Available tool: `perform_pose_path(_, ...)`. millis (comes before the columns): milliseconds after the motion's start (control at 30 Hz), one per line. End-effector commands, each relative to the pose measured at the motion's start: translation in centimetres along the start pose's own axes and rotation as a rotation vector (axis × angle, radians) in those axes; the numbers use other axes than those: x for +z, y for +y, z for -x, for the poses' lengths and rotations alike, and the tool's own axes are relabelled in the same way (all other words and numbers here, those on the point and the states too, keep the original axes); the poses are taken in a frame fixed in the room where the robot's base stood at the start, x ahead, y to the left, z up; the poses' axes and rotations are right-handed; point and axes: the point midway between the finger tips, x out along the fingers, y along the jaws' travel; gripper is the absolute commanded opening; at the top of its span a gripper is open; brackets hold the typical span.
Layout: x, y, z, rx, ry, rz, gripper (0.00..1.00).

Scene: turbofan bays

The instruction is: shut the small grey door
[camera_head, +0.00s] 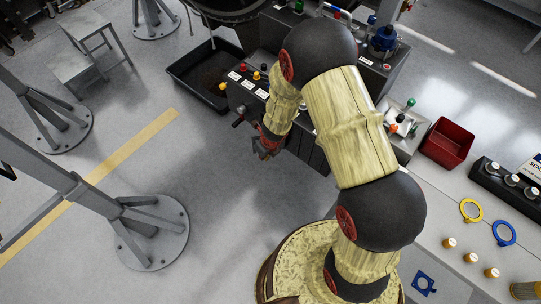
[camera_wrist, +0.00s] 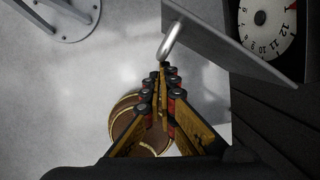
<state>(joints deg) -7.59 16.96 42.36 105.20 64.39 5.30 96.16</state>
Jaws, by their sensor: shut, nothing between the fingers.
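The small grey door (camera_wrist: 228,38) stands open in the wrist view, sticking out from a dark cabinet face at the right. A silver loop handle (camera_wrist: 172,40) is on its left part. A white dial (camera_wrist: 268,28) with black numbers and a red mark shows beside the door. My gripper (camera_wrist: 163,68) is shut and empty, its fingertips just below the handle's lower end; I cannot tell if they touch. In the head view my gripper (camera_head: 263,150) is beside the dark console's front, and the door cannot be made out there behind my arm.
The dark console (camera_head: 250,97) carries labels and coloured knobs. A black tray (camera_head: 205,75) lies on the floor to its left. A red bin (camera_head: 447,143) and coloured rings stand on the bench at right. The floor left of my gripper is clear up to the grey stand's foot (camera_head: 150,235).

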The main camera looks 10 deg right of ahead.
Motion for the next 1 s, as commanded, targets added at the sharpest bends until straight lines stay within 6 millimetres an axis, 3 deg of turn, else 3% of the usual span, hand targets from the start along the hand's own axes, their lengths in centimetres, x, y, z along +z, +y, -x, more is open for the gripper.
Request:
perform_pose_path(500, 5.9, -1.2, -0.9, -0.116, 0.002, -0.462, 0.00)
perform_pose_path(1000, 9.0, -3.4, -1.9, -0.191, 0.002, -0.764, 0.00)
